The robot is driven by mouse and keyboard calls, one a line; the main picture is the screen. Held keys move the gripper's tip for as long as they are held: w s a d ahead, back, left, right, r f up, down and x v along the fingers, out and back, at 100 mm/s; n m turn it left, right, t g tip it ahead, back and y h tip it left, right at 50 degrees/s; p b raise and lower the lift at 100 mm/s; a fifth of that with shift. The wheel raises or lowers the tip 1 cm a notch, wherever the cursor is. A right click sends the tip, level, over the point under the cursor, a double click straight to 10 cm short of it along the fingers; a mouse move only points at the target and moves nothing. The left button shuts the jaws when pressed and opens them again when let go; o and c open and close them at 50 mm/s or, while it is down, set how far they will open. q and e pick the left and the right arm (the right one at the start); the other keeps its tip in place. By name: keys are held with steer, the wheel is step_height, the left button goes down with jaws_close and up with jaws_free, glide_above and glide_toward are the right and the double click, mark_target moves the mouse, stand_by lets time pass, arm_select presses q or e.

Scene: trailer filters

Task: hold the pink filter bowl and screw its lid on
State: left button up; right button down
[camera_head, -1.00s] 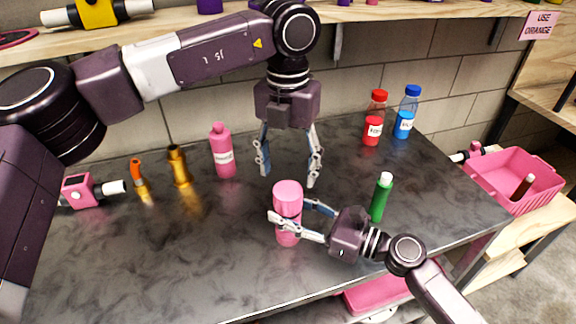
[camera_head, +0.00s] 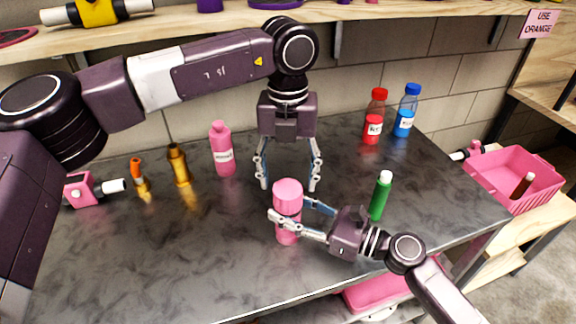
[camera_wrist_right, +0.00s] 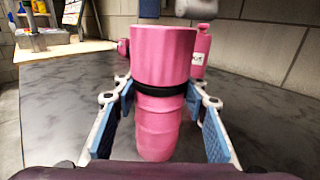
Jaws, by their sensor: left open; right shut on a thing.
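The pink filter bowl (camera_head: 287,232) stands upright on the dark worktop, and it also shows in the right wrist view (camera_wrist_right: 158,128). A wider pink lid (camera_head: 288,193) sits on top of it, with a black ring between the two in the right wrist view. I cannot tell how tightly the lid sits. My right gripper (camera_head: 292,217) is shut on the bowl below the lid, one finger on each side. My left gripper (camera_head: 289,188) points down with its fingers spread wide, open and empty, above and around the lid's sides, apart from it.
A green bottle (camera_head: 381,196) stands right of the bowl. A pink bottle (camera_head: 222,150) and brass-coloured fittings (camera_head: 179,166) stand to the left. Red (camera_head: 374,117) and blue (camera_head: 406,111) bottles stand at the back. A pink crate (camera_head: 513,180) is at the right. The front left worktop is clear.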

mark_target(288, 188)
arm_select(q)
steer(key=shift+f, duration=2.55)
steer(key=shift+c, duration=0.5)
steer(key=c, duration=1.1)
steer(key=m, duration=1.7)
steer(key=shift+m, duration=0.4)
steer(key=o, duration=1.3)
steer(key=shift+o, duration=0.2)
